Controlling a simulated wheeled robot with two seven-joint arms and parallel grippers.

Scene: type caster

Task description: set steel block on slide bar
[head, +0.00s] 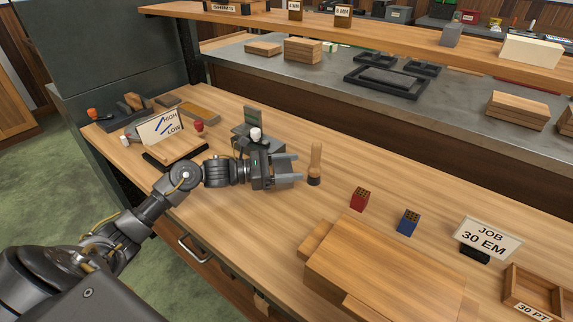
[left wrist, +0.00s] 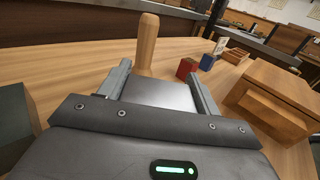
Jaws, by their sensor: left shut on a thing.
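My left gripper (head: 290,170) is above the wooden bench, its fingers pointing right. In the left wrist view its fingers (left wrist: 160,90) are shut on a smooth grey block, the steel block (left wrist: 155,94), which fills the gap between them. A dark grey metal device (head: 248,128) with a white knob stands just behind the gripper. I cannot tell for sure which part is the slide bar. A tan wooden-handled tool (head: 315,160) stands upright just beyond the fingertips, and it also shows in the left wrist view (left wrist: 147,45). My right gripper is not in view.
A red block (head: 359,199) and a blue block (head: 408,222) stand to the right. A stepped wooden case (head: 375,265) fills the front. A HIGH/LOW sign (head: 160,127) stands left.

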